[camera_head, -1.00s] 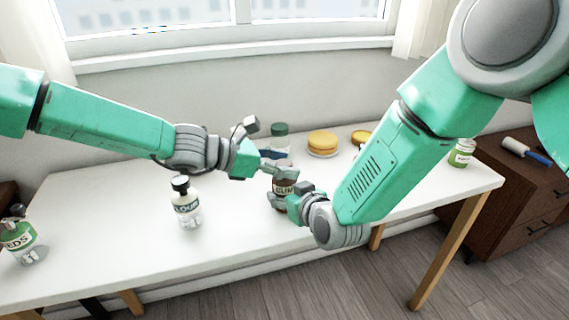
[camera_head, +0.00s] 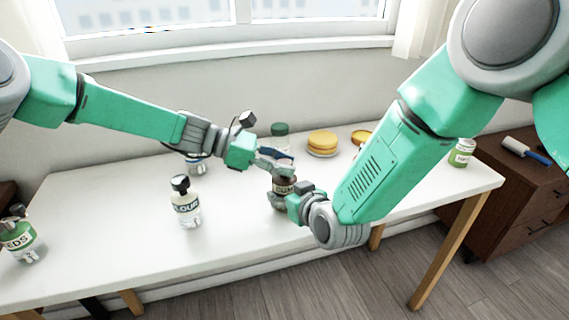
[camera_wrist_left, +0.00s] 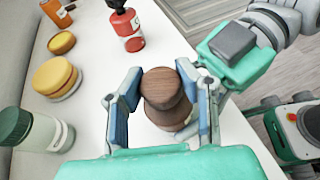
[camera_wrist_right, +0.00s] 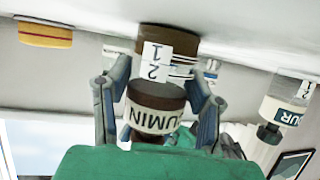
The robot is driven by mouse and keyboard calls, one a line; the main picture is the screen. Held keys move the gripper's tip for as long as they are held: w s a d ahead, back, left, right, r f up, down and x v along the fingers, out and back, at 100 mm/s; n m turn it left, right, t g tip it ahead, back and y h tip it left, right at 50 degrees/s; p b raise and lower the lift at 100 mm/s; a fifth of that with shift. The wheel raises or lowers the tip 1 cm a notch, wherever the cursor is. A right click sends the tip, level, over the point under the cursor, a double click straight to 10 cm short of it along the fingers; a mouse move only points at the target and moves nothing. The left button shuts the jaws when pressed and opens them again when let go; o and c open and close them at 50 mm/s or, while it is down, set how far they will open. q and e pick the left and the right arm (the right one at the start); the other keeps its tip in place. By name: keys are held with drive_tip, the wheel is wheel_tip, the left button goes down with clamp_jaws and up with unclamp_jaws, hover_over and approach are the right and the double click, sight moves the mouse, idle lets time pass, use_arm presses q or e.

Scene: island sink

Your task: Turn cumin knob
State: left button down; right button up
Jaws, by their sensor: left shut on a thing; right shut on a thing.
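The cumin jar (camera_head: 284,186) stands near the front edge of the white table in the head view. It is brown with a pale label and shows upside down in the right wrist view (camera_wrist_right: 155,117), with a white band numbered 1 and 2. My right gripper (camera_head: 291,202) is shut on the jar's body from the front. My left gripper (camera_head: 277,160) is shut on the brown round knob (camera_wrist_left: 162,88) at the jar's top, its fingers on either side in the left wrist view. The fingers hide part of the jar in the head view.
A flour bottle (camera_head: 187,207) stands left of the jar on the white table (camera_head: 110,225). A seeds bottle (camera_head: 20,240) is at the far left. Behind are a green-capped jar (camera_head: 280,136) and a yellow stack on a plate (camera_head: 322,143). The table between flour and seeds is clear.

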use_arm(q)
drive_tip(key=shift+a+m+g, duration=0.1)
drive_tip(key=shift+m+g, duration=0.7)
drive_tip(key=c, duration=1.1)
unclamp_jaws()
drive_tip(key=v, duration=1.2)
drive_tip(key=shift+w+f, duration=0.1)
